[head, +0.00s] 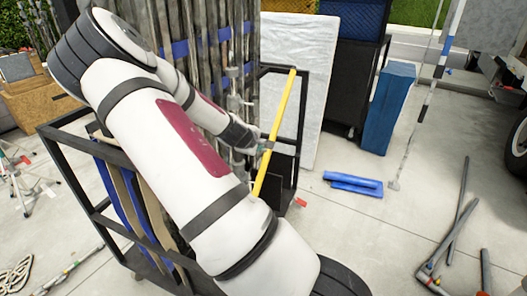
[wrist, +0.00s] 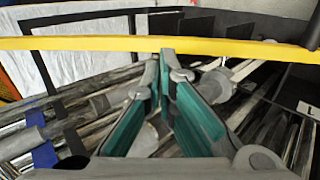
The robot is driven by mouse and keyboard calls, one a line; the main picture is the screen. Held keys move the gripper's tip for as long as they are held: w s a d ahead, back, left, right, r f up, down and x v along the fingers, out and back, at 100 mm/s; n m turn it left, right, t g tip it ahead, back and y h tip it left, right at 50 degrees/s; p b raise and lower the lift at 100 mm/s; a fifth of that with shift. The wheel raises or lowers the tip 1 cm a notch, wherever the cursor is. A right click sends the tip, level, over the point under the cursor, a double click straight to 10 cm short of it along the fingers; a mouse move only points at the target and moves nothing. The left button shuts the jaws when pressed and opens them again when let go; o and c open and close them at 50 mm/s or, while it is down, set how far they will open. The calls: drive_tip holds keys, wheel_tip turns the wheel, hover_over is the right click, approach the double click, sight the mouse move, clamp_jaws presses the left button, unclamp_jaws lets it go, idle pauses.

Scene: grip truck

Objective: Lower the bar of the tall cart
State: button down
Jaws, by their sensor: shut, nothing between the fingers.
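The tall cart (head: 70,160) is a black metal frame at the left and centre of the head view, partly hidden behind my arm. Its yellow bar (head: 281,115) runs at a slant from the upper right down toward my arm. In the wrist view the bar (wrist: 90,43) crosses the whole width, nearly level. My gripper (head: 265,146) is by the bar's middle. In the wrist view my gripper (wrist: 160,63) is shut and empty, its tips close together at the bar's lower edge. I cannot tell whether they touch it.
Several long metal poles with blue straps (head: 210,42) stand upright behind my arm. A white panel (head: 300,60) and a blue box (head: 388,110) stand beyond the bar. Blue pieces (head: 353,184) and dark pipes (head: 450,230) lie on the right floor, with clear concrete between.

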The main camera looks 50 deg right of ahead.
drive_tip(key=w+r+v, duration=0.1)
drive_tip(key=v, duration=0.4)
drive_tip(key=s+d+f+n+t+y, duration=0.2)
drive_tip(key=s+d+f+t+y, duration=0.1)
drive_tip(key=s+d+f, duration=0.4)
wheel_tip(320, 180, up, 3)
drive_tip(key=n+t+y+b, duration=0.2)
drive_tip(key=t+y, duration=0.1)
drive_tip(key=t, duration=0.3)
drive_tip(key=x, duration=0.9)
drive_tip(key=shift+d+f+h+b, duration=0.2)
drive_tip(key=shift+h+b, duration=0.1)
drive_tip(key=shift+d+f, duration=0.1)
